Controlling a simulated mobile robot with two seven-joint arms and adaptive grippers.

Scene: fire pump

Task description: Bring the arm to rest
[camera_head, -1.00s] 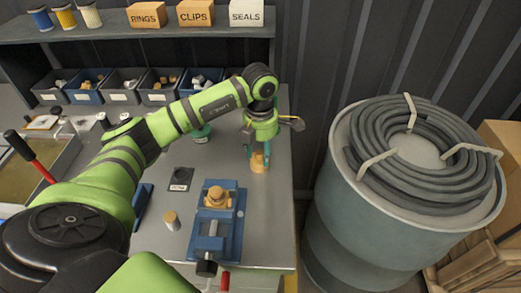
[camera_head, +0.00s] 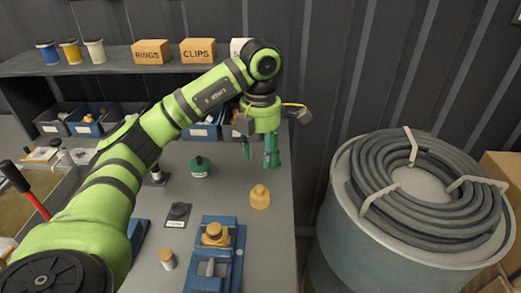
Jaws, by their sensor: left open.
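My left arm comes in from the left and reaches over the grey bench. My left gripper (camera_head: 259,152) hangs from its end with green fingers pointing down. It is open and empty, above the bench near its right edge. A small orange-yellow fitting (camera_head: 260,197) stands upright on the bench below the gripper, apart from the fingers. My right gripper is not in view.
A blue vise (camera_head: 231,258) with a brass piece (camera_head: 215,235) sits at the front. A green-topped jar (camera_head: 200,167) and a small cylinder (camera_head: 167,259) stand on the bench. A shelf (camera_head: 115,67) with boxes lies behind. A drum (camera_head: 350,235) with coiled hose (camera_head: 440,193) stands right.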

